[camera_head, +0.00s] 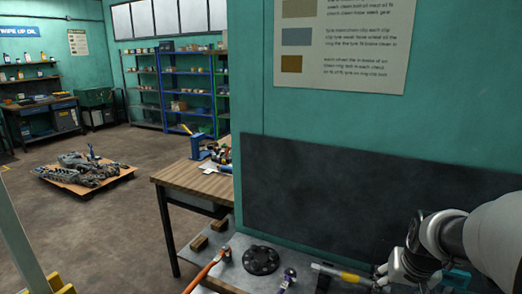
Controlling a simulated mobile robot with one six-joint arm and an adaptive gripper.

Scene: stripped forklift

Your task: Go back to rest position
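My arm reaches in from the right edge, and my gripper (386,274) is at the bottom right, low over the workbench. Its fingertips are small and partly cut off by the bottom edge, so I cannot tell whether it is open or shut. A tool with a yellow and grey handle (341,273) lies just left of the gripper. I cannot tell whether the gripper touches it.
The grey bench (226,253) holds a black round flange (261,260), an orange-handled hammer (208,268) and a small purple-and-silver part (288,278). A dark panel and teal wall (330,120) stand behind. A wooden table (190,174) is beyond; open floor lies left.

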